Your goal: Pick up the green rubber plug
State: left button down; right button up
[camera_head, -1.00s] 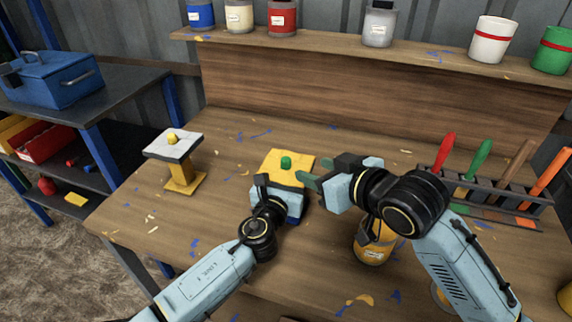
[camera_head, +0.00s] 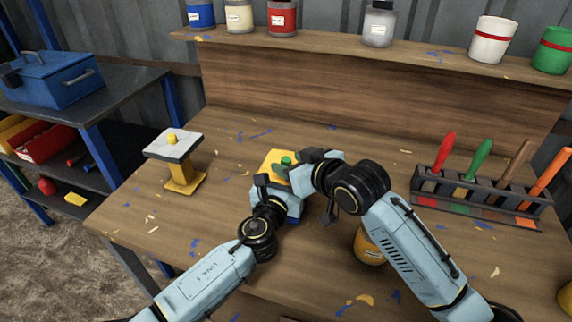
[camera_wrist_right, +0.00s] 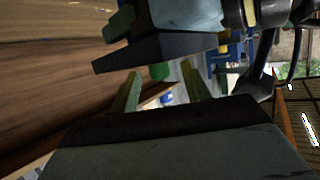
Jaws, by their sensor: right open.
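The small green rubber plug (camera_head: 286,160) stands up from the top of a yellow block (camera_head: 272,162) on the workbench. My right gripper (camera_head: 299,164) is open at the plug's right side, close to it. In the right wrist view the plug (camera_wrist_right: 160,72) shows between the two spread fingers of that gripper (camera_wrist_right: 163,86), near their tips; I cannot tell whether they touch it. My left gripper (camera_head: 268,186) is at the front of the yellow block, and its fingers are mostly hidden. It also shows blurred at the top of the right wrist view.
A yellow stand with a pale top (camera_head: 172,146) is to the left. A rack (camera_head: 478,197) of colored-handled tools is at the right. An orange can (camera_head: 368,248) is below my right arm. Paint cans line the back shelf (camera_head: 330,41).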

jog(key=shift+c, duration=0.5)
grip_shut()
jog(key=shift+r, duration=0.1)
notch_tip(320, 180, up, 10)
pick_arm(q)
jog(key=c, duration=0.8)
grip_release()
jog(key=shift+o, duration=0.2)
